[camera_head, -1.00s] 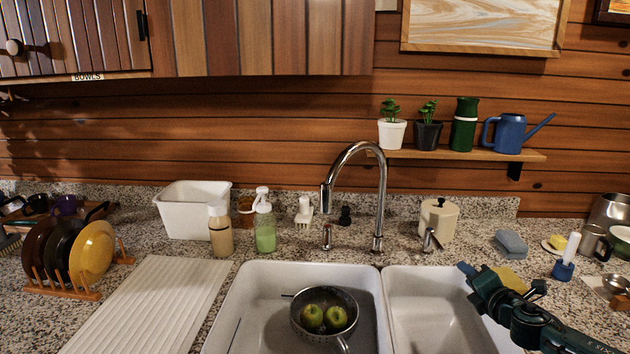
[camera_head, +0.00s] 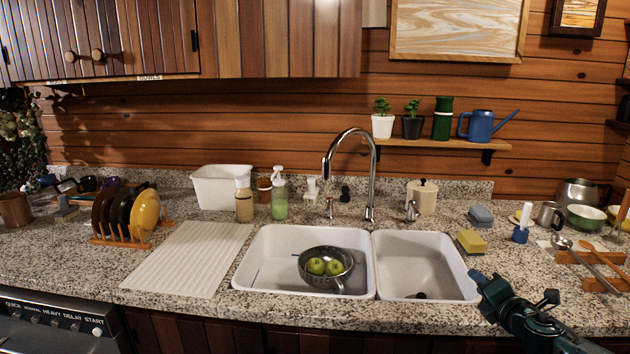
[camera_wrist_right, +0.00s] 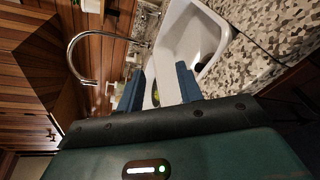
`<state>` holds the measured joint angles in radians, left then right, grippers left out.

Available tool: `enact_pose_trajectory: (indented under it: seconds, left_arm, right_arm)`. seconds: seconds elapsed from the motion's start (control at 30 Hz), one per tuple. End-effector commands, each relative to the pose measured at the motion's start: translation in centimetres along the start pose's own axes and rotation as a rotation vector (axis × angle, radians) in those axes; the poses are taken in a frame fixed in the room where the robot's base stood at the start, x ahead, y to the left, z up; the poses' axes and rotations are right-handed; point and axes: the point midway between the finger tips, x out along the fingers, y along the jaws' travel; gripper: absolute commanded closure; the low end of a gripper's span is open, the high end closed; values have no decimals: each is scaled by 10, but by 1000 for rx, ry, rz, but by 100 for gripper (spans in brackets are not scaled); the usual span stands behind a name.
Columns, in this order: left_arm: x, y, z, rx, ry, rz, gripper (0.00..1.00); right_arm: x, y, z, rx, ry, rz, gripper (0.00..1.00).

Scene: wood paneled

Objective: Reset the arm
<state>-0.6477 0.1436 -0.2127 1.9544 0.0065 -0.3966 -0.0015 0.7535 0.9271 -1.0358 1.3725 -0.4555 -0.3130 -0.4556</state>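My right gripper (camera_head: 478,277) is at the front right of the sink, just off the right basin's corner in the head view. In the right wrist view its two blue fingers (camera_wrist_right: 162,88) are spread apart with nothing between them, so it is open and empty. My left gripper is in neither view. The double white sink (camera_head: 308,240) is set in the speckled counter. A grey colander (camera_head: 309,268) with green apples (camera_head: 325,267) sits in its left basin. The right basin (camera_head: 420,262) holds a small dark object or drain.
A yellow sponge (camera_head: 470,241) lies right of the sink, with a blue sponge (camera_head: 480,215) behind it. The tall faucet (camera_head: 372,180) rises behind the sink. A dish rack (camera_head: 127,237) stands at left.

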Motion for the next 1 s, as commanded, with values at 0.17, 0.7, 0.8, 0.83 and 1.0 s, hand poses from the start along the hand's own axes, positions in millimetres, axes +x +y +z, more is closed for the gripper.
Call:
enact_pose_trajectory:
  seconds: [0.17, 0.7, 0.8, 0.83, 1.0]
  left_arm:
    - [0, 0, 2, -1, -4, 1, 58]
    - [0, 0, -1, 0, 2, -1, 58]
    - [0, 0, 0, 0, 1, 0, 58]
    - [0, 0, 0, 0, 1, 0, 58]
    - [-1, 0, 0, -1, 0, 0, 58]
  right_arm:
    - [-14, -16, -89, 215, 114, -26, 64]
    - [-183, -69, -333, 1422, 250, -380, 64]
    - [-221, -85, -346, 1646, 173, -464, 64]
    - [-231, -89, -348, 1706, 146, -485, 64]
    - [-278, -112, -351, 1934, 4, -568, 64]
